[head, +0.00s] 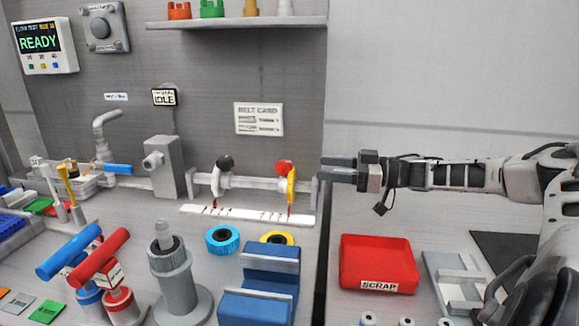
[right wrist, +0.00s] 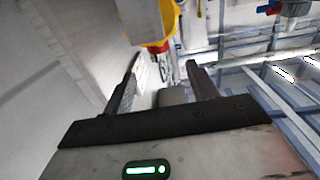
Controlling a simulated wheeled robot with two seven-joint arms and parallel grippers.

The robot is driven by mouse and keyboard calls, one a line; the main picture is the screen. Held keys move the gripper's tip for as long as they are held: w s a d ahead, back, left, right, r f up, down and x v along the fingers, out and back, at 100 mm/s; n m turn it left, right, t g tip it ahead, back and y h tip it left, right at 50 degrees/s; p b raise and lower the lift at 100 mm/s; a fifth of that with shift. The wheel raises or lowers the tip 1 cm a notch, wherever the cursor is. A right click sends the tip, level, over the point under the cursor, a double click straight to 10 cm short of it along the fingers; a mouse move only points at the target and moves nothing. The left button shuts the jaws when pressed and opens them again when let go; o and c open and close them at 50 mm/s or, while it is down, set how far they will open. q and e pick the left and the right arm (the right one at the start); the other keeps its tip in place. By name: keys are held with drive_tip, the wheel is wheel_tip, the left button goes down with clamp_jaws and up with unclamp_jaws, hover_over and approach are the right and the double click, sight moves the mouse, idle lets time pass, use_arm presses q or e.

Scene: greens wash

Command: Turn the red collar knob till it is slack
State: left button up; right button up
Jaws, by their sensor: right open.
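The red knob (head: 284,166) sits on top of a yellow collar (head: 291,186) on a horizontal pipe (head: 250,183) in the middle of the head view. A red pointer hangs below the collar over a white scale strip. My right gripper (head: 321,168) is open and empty, just to the right of the knob and apart from it. In the right wrist view my two fingers (right wrist: 163,64) are spread, with the yellow collar (right wrist: 144,20) and some red beyond them near the top. My left gripper is not in view.
A second collar with a black knob (head: 225,163) is on the same pipe to the left. The scale strip (head: 250,214) lies below. A blue block (head: 258,284) and a red scrap tray (head: 378,262) stand nearer. A shelf (head: 240,23) hangs above on the wall.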

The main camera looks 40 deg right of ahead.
sight(291, 163)
drive_tip(key=p+x, duration=0.1)
drive_tip(key=x, duration=0.8)
drive_tip(key=shift+w, duration=0.15)
drive_tip(key=c, duration=1)
